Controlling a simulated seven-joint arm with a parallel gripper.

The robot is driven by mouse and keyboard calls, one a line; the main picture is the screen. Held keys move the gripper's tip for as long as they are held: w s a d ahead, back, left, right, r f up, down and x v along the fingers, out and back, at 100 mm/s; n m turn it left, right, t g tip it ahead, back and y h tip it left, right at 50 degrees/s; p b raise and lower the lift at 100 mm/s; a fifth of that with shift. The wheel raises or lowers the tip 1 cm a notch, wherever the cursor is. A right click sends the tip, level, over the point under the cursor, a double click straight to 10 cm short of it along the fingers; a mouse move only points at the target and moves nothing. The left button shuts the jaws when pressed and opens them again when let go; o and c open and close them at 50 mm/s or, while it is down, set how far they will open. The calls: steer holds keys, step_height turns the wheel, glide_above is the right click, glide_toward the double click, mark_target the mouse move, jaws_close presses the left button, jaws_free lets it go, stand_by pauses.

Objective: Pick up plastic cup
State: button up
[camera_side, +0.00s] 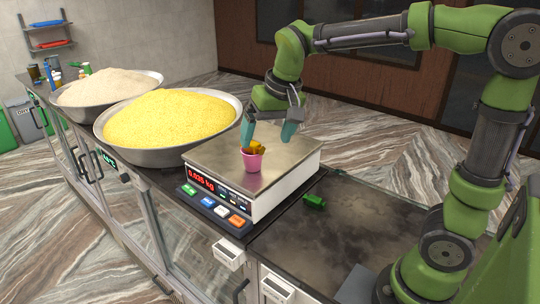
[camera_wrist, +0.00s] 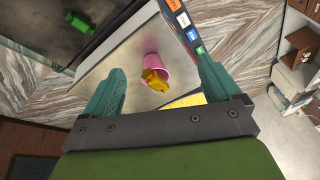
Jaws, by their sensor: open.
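A small pink plastic cup (camera_side: 252,161) stands upright on the steel platform of a weighing scale (camera_side: 205,157), near its display side. Yellow-orange pieces (camera_side: 257,147) stick out of its top. In the wrist view the pink cup (camera_wrist: 157,66) and the yellow pieces (camera_wrist: 155,80) lie ahead of and between my fingers. My gripper (camera_side: 270,132) is open and empty, above the scale platform, with its teal fingers apart. In the wrist view the fingers of my gripper (camera_wrist: 160,82) are spread wide on either side of the cup, not touching it.
A large bowl of yellow grains (camera_side: 170,118) stands left of the scale, and a bowl of pale grains (camera_side: 105,87) is behind it. A small green object (camera_side: 314,201) lies on the dark counter (camera_side: 335,235) right of the scale. Much of that counter is clear.

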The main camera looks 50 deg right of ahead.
steer(key=m+h, duration=0.2)
glide_toward(253, 156)
step_height(253, 156, up, 2)
steer(key=w, duration=0.1)
step_height(253, 156, up, 2)
steer(key=w+d+m+g, duration=0.1)
steer(key=m, duration=0.1)
steer(key=x, duration=1.6)
steer(key=shift+d+f, duration=0.15)
steer(key=shift+d, duration=0.1)
steer(key=shift+c, duration=0.2)
steer(key=c, duration=1)
steer(key=shift+c, duration=0.2)
